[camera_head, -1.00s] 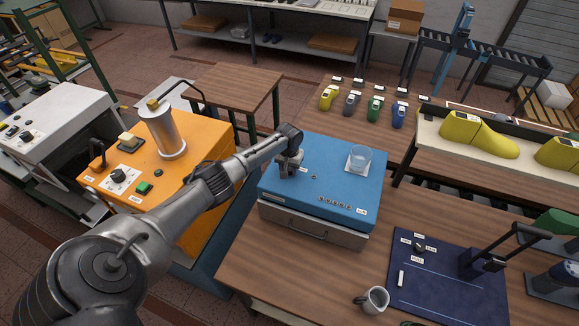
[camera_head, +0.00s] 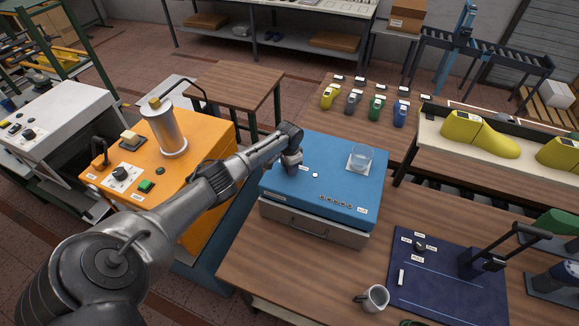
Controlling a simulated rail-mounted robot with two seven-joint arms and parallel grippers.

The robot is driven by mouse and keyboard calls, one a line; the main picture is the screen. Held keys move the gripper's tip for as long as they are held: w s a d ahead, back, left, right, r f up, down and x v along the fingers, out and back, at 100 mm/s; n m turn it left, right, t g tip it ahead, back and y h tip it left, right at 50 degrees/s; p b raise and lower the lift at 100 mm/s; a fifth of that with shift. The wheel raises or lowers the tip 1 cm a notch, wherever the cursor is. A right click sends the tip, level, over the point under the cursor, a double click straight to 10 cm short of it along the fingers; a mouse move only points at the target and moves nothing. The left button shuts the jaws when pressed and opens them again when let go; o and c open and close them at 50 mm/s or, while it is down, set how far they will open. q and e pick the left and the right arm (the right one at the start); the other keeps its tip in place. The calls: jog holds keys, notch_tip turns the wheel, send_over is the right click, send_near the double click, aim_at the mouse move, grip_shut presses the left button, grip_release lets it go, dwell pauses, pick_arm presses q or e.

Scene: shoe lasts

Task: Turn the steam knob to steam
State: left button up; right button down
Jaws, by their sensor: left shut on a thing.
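A blue box-shaped machine (camera_head: 330,184) stands on the wooden table in the middle of the head view. My left arm reaches over from the left, and my left gripper (camera_head: 291,169) points down at the left part of its top. The gripper is shut on the steam knob, which the fingers almost wholly hide, so its pointing direction cannot be told. A small label (camera_head: 305,168) lies just right of the gripper. A small round indicator (camera_head: 315,175) near it shows bright white. My right gripper is not in view.
A glass (camera_head: 360,158) stands on a pale coaster at the right of the blue top. An orange machine (camera_head: 205,228) with a metal cylinder (camera_head: 166,133) stands left, beneath my arm. A mug (camera_head: 373,299) and a dark blue mat (camera_head: 440,292) are on the front table.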

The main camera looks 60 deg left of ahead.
pick_arm(q)
jog(key=shift+r, duration=0.1)
dwell(0.4)
jog(key=o, duration=0.9)
notch_tip(320, 180, up, 14)
jog(key=shift+f+b, duration=0.1)
jog(key=shift+b, duration=0.35)
dwell(0.4)
